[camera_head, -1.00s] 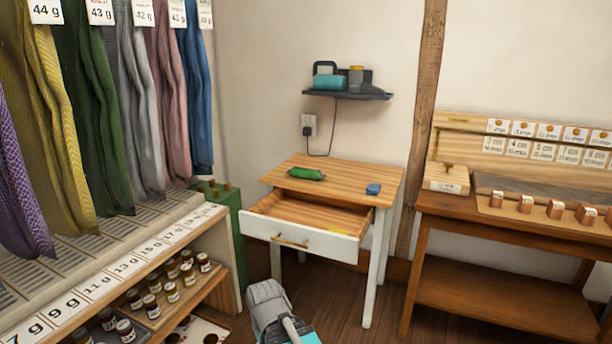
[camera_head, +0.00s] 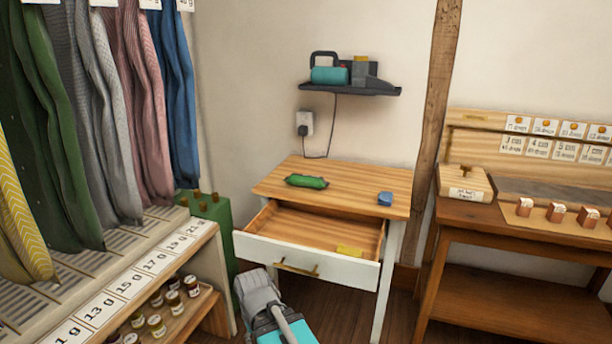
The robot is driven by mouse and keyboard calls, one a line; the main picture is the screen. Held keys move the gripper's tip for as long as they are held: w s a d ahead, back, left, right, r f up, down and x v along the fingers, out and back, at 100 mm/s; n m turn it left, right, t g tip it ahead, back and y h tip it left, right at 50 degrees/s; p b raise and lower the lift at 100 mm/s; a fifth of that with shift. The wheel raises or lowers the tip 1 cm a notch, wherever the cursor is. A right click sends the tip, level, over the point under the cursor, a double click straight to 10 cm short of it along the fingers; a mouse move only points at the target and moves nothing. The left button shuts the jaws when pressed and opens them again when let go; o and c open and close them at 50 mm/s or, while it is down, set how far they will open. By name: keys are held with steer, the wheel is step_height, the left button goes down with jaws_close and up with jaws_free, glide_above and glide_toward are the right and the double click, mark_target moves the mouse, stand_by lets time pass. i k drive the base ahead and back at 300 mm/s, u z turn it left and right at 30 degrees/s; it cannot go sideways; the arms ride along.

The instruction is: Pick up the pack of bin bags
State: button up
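A small green, roll-shaped pack (camera_head: 307,181) lies on the wooden top of a small white table (camera_head: 350,189), left of its middle. It may be the pack of bin bags, but I cannot read any label. A flat yellow item (camera_head: 350,250) lies in the table's open drawer (camera_head: 310,236), towards the right; I cannot tell what it is. A grey and teal part, which looks like my arm, shows at the bottom, in front of the drawer. No gripper fingers can be made out, and nothing is seen touching the green pack.
A blue item (camera_head: 385,199) lies at the table's right. The drawer sticks out towards me. A dark wall shelf (camera_head: 350,89) with a cord hangs above. A display rack (camera_head: 130,290) with jars stands left, a wooden bench (camera_head: 500,215) right.

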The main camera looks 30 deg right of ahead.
mark_target(300, 180)
steer(key=u, duration=0.05)
steer(key=i, duration=0.95)
